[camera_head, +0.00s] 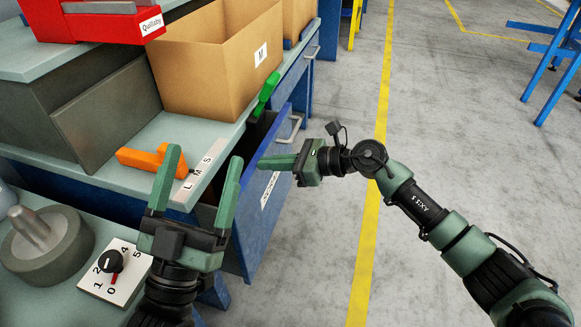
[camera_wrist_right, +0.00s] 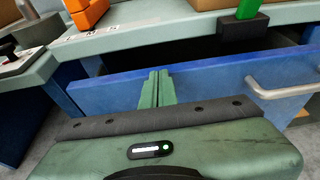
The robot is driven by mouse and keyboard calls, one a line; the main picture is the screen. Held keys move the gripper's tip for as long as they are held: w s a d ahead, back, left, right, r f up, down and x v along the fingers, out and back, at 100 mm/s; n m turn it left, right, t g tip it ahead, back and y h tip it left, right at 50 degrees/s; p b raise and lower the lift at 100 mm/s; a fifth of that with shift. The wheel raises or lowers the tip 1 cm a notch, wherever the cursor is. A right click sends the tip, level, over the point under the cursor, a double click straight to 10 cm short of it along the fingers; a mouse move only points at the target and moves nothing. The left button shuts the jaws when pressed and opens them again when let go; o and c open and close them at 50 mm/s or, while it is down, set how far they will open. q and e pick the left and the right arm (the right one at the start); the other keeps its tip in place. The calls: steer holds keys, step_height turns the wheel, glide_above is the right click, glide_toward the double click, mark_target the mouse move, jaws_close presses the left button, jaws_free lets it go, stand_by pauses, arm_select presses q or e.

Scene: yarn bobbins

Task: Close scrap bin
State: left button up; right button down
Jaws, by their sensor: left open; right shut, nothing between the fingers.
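The blue scrap bin front (camera_head: 262,216) sits under the worktop edge, with a label I cannot read clearly and a metal handle (camera_head: 291,124). A dark gap shows behind its top edge, so it stands partly open. In the right wrist view the blue front (camera_wrist_right: 210,88) spans the picture, with its handle (camera_wrist_right: 285,90) at right and the dark opening above. My right gripper (camera_head: 262,163) is shut and empty at the front's upper edge; its fingers (camera_wrist_right: 157,76) overlap the panel, and I cannot tell whether they touch. My left gripper (camera_head: 202,160) is open and empty, above the worktop edge.
An orange clamp-like object (camera_head: 150,160), a green object (camera_head: 265,95), a cardboard box (camera_head: 205,60) marked M and a grey box (camera_head: 100,115) are on the worktop. A dial plate (camera_head: 118,284) and round grey part (camera_head: 45,245) are at lower left.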

mark_target(252, 161)
arm_select(q)
steer(key=shift+s+r+t, duration=0.5)
steer(key=shift+s+r, duration=0.05)
arm_select(e)
steer(key=shift+r+x, duration=0.2)
steer(key=shift+x, duration=0.6)
steer(key=shift+r+x, duration=0.2)
steer(key=shift+x, duration=0.6)
steer(key=shift+a, duration=0.15)
